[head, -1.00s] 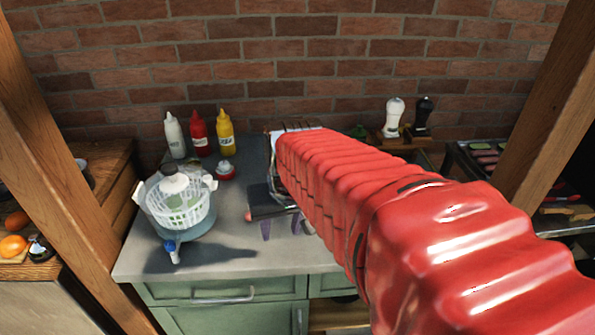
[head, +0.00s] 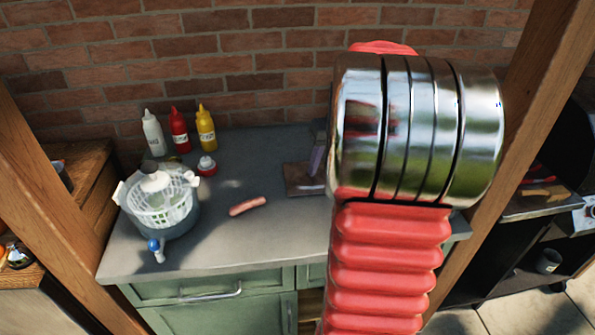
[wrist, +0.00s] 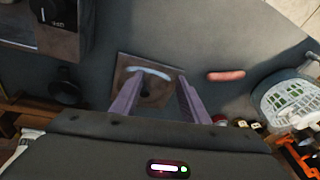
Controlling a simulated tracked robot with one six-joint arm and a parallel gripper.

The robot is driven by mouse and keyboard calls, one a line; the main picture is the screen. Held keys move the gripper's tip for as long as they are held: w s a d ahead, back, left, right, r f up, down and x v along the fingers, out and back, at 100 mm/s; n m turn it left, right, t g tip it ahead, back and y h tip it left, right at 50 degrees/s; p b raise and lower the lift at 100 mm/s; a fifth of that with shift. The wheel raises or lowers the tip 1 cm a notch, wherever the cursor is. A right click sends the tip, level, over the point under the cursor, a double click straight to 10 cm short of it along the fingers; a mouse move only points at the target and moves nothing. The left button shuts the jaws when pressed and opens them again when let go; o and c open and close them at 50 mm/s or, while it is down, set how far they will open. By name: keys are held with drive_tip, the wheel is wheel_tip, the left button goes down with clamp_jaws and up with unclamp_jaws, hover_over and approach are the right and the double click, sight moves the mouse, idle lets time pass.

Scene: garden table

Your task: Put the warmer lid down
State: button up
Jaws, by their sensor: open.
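A flat, square brown plate with a pale curved handle, which looks like the warmer lid (head: 303,190), lies on the grey counter in the head view, partly hidden behind my arm. In the wrist view the lid (wrist: 160,97) lies flat with its handle (wrist: 150,73) upward. My gripper (wrist: 158,80) is open, its two purple fingers pointing at the lid, one on each side of it in the picture. I cannot tell whether they touch it. In the head view, one purple finger of my gripper (head: 317,160) shows above the lid. I cannot clearly identify the warmer.
A sausage (head: 248,206) lies bare on the counter (head: 240,245), left of the lid. A white basket (head: 165,207) on a round blue-grey base stands at the left. White, red (head: 180,130) and yellow bottles stand behind. A black box (wrist: 60,14) is at the wrist view's upper left.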

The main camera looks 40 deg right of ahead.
drive_tip(key=w+d+r+n+t, duration=0.1)
drive_tip(key=w+d+r+n, duration=0.3)
drive_tip(key=d+n, duration=0.2)
drive_tip(key=shift+d+n+t+y, duration=0.25)
drive_tip(key=shift+n+t+y, duration=0.05)
drive_tip(key=shift+x, duration=4.3)
drive_tip(key=shift+x, duration=2.6)
drive_tip(key=shift+s, duration=0.15)
